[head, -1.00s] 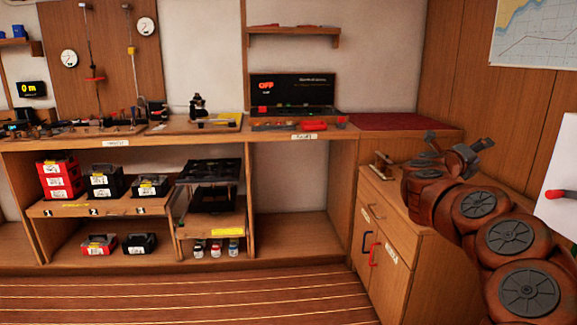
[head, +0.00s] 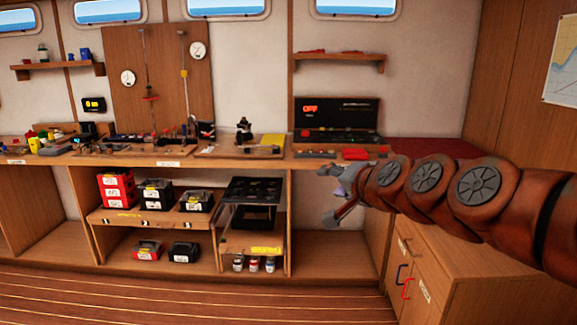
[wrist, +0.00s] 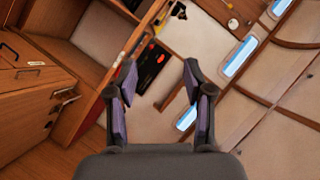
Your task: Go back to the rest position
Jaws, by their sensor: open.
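My gripper (head: 338,193) is at the end of my brown arm, which reaches in from the right in the head view. It is in front of the workbench's edge, over the open floor bay. In the wrist view my gripper (wrist: 160,100) shows two spread fingers with purple inner pads and nothing between them. Beyond the fingers are the black OFF panel (wrist: 150,65) and the pale wall. The gripper touches nothing that I can see.
The workbench (head: 225,160) runs along the wall with tools and the OFF panel (head: 345,112) on it. Black and red boxes (head: 117,190) sit on the shelf below. A wooden cabinet (head: 440,255) stands at the lower right. The striped floor (head: 180,300) is clear.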

